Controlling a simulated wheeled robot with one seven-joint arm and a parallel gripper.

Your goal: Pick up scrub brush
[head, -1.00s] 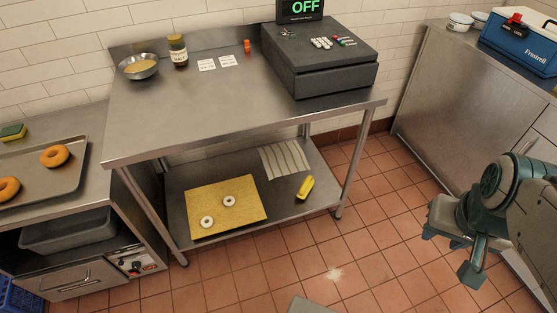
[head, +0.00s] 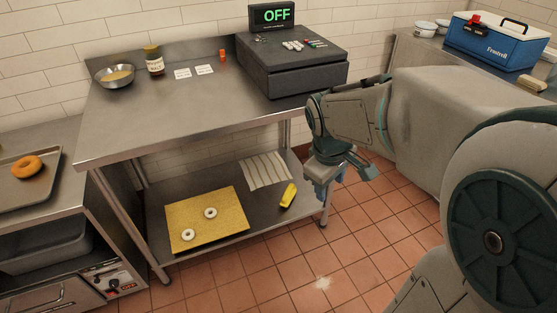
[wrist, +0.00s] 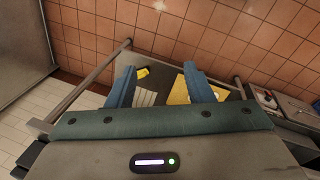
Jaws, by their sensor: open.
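A small yellow object (head: 288,195) lies on the steel table's lower shelf (head: 262,219), near its right end. It also shows in the wrist view (wrist: 142,72) between the finger lines, well beyond the tips. It is too small to tell whether it is the scrub brush. A tan, block-shaped item (head: 537,83) on the right counter also looks somewhat like a brush. My gripper (head: 343,182) is open and empty, in front of the table's right end and apart from the yellow object. In the wrist view its two blue fingers (wrist: 159,69) stand wide apart.
A striped cloth (head: 265,172) and a yellow board (head: 229,214) with two white rings share the shelf. The table's right front leg (head: 325,207) is close to my gripper. The tabletop (head: 170,115) lies above the shelf. The tiled floor in front is clear.

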